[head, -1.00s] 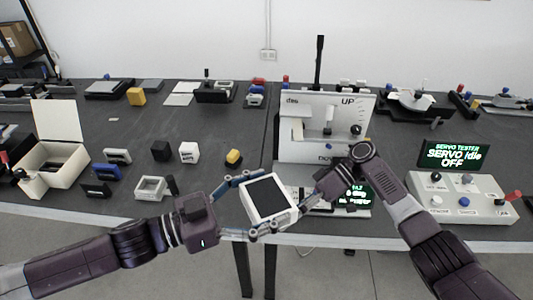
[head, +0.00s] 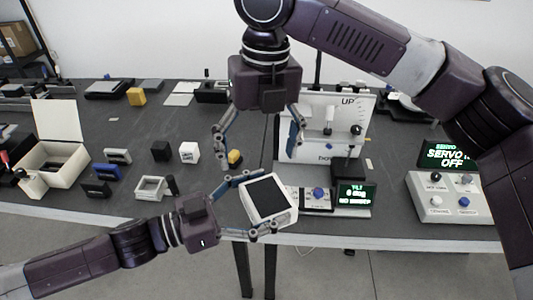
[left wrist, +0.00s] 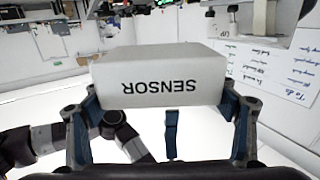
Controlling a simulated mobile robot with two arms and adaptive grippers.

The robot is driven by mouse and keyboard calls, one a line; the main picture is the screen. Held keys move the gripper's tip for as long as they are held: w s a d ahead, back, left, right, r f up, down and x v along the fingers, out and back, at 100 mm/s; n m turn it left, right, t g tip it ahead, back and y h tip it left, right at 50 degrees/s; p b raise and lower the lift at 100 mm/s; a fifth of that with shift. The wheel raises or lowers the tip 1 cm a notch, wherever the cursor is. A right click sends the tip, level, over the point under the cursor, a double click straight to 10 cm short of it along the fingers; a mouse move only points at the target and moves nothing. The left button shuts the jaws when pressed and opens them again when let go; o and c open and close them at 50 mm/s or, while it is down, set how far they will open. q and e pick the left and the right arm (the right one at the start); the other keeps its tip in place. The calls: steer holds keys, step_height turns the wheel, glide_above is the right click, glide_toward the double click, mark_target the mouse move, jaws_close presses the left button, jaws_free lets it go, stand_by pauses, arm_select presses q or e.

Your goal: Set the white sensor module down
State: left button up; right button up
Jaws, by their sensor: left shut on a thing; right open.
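The white sensor module (head: 269,200) is a white box with a black face, held at the table's front edge in the head view. In the left wrist view the module (left wrist: 160,78) shows its white side with the word SENSOR upside down. My left gripper (head: 252,207) is shut on the module, with fingers on two opposite sides. My right gripper (head: 258,143) is above the table beyond the module, pointing down, with its fingers spread and nothing between them that I can see held.
A white test stand (head: 330,152) with a small display (head: 357,194) stands right of the module. A servo tester (head: 450,200) is further right.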

mark_target(267, 195)
steer(key=shift+n+h, duration=0.4)
steer(key=shift+n, duration=0.2)
steer(key=f, duration=0.3)
steer(key=s+d+f, duration=0.1)
steer(key=f, duration=0.7)
steer(key=shift+s+d, duration=0.25)
steer(key=shift+s, duration=0.15)
steer(key=c, duration=1.4)
arm_select(q)
steer(key=o, duration=1.5)
steer(key=shift+c, duration=0.2)
arm_select(e)
steer(key=shift+r, duration=0.1)
steer(key=shift+c, duration=0.3)
